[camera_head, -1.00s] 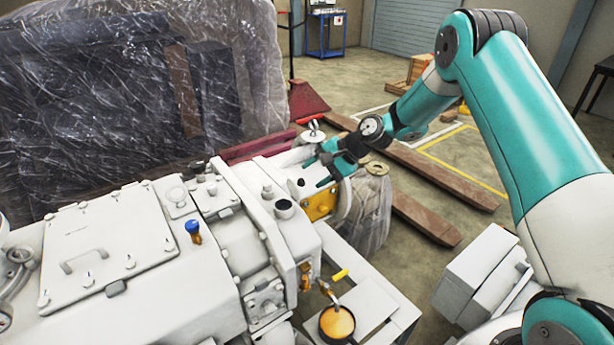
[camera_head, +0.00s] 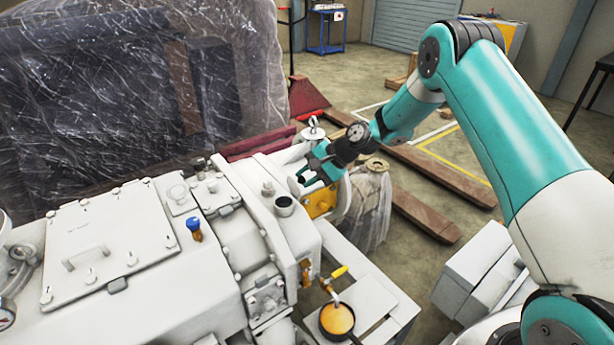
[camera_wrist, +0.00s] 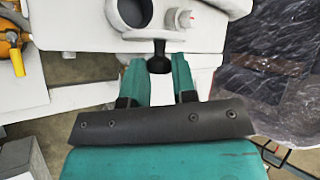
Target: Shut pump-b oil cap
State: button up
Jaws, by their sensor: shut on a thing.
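The oil cap (camera_wrist: 158,58) is a small black knob on the white pump (camera_head: 230,250). In the wrist view it stands between the two teal fingertips of my gripper (camera_wrist: 159,72), which is shut on it. In the head view my gripper (camera_head: 307,176) is at the far right end of the pump, above the yellow plate, and its fingers hide most of the cap. I cannot tell from the picture how far the cap is turned.
An open dark-mouthed port (camera_head: 284,206) and a small white knob (camera_head: 267,188) stand near my gripper. A yellow-handled valve (camera_head: 338,273) is in front. Plastic-wrapped goods (camera_head: 130,90) fill the back left.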

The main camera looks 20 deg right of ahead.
aim_at(293, 180)
jog(key=shift+s, duration=0.1)
